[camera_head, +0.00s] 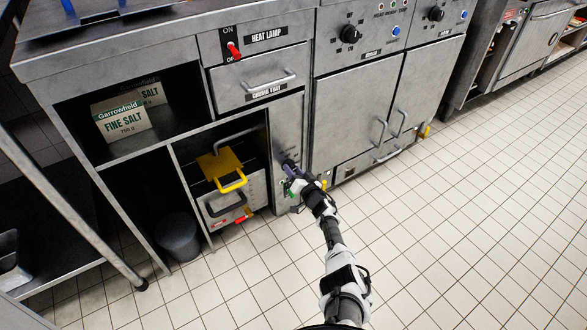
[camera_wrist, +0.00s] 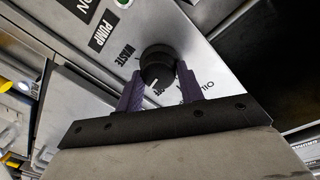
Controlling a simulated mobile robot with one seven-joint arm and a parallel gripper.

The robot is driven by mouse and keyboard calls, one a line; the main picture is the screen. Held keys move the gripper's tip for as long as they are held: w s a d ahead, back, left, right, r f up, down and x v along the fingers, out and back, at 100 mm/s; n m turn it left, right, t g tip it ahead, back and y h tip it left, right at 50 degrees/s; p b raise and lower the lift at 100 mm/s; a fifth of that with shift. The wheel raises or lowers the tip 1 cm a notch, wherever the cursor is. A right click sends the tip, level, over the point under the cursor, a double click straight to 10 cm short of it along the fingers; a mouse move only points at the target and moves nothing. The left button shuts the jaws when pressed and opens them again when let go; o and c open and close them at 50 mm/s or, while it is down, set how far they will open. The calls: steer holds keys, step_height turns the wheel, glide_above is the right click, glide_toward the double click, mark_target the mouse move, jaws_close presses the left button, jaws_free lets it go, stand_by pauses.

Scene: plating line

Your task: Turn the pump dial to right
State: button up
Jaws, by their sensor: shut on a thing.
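The pump dial (camera_wrist: 157,69) is a round black knob with a white mark, on a grey metal panel near a label reading PUMP (camera_wrist: 104,32). In the wrist view the two purple fingers of my gripper (camera_wrist: 158,88) stand on either side of the dial and are shut on it. The white mark on the dial points toward the bottom of the wrist view, slightly left. In the head view my gripper (camera_head: 291,172) reaches the narrow panel right of the open cabinet. There the dial is hidden behind the gripper.
A heat lamp switch with a red lever (camera_head: 233,49) is above. Steel doors (camera_head: 355,115) stand to the right. A grey bin (camera_head: 179,236) is at lower left. The tiled floor (camera_head: 460,220) is clear.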

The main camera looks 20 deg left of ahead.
steer(key=shift+w+m+p, duration=0.1)
steer(key=shift+m+p, duration=0.3)
steer(key=shift+m, duration=1.4)
steer(key=o, duration=1)
steer(key=shift+p+v, duration=4.45)
steer(key=shift+v, duration=2.45)
steer(key=shift+w+d+r, duration=0.1)
steer(key=shift+r, duration=0.05)
